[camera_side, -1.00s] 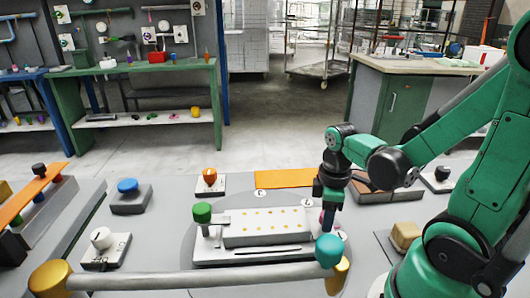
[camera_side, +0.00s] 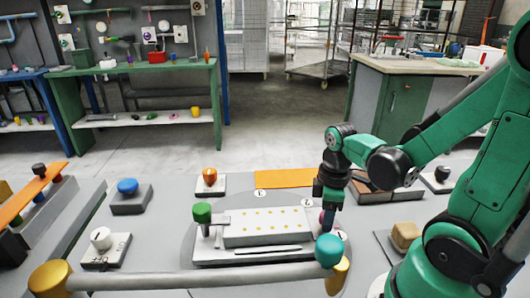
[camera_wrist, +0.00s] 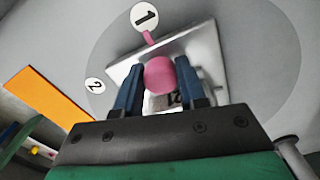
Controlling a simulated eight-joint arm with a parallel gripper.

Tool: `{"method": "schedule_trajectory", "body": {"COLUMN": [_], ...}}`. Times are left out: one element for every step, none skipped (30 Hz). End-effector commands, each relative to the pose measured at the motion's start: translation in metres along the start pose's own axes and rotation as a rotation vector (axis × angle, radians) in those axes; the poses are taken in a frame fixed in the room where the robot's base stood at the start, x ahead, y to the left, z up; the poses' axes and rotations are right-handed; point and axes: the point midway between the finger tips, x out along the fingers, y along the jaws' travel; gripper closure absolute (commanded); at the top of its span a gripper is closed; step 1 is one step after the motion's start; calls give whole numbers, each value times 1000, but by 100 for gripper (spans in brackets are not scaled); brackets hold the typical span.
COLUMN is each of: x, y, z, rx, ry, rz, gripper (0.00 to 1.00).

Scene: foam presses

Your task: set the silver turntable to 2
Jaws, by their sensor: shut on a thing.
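The silver turntable (camera_wrist: 205,55) shows in the wrist view as a pale metal plate on a grey round patch. A round pink knob (camera_wrist: 159,75) stands on it, and its pink pointer (camera_wrist: 148,37) is at the label 1 (camera_wrist: 144,16). The label 2 (camera_wrist: 95,86) lies to the left, away from the pointer. My gripper (camera_wrist: 158,82) is shut on the pink knob, one dark blue finger on each side.
A long grey block with a green knob (camera_side: 202,212) stands left of my gripper. A grey bar (camera_side: 195,281) with a teal ball (camera_side: 329,250) crosses the front. An orange plate (camera_side: 285,178) lies behind. A tan block (camera_side: 405,235) sits to the right.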

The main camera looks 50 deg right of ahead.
Motion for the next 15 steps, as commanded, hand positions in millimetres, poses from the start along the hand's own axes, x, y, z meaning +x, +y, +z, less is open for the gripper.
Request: {"method": "schedule_trajectory", "body": {"x": [0,0,0,0,0,0,0,0,0,0,0,0,0,0,0], "y": [0,0,0,1,1,1,2,2,3,4,5,6,8,9,11], "z": [0,0,0,0,0,0,0,-1,-1,-1,-1,-2,-2,-3,-3], "rx": [0,-1,-2,-3,-6,-10,-14,-19,-26,-33,-41,-53,-62,-74,-88], "ry": [-1,-1,-1,-1,-1,-1,-1,-1,-1,-1,-1,-1,-1,-1,-1], "rz": [-1,-1,-1,-1,-1,-1,-1,-1,-1,-1,-1,-1,-1,0,0], "gripper": [100,100,100,100,100,100,100,100,100,100,100,100,100,100,100]}}
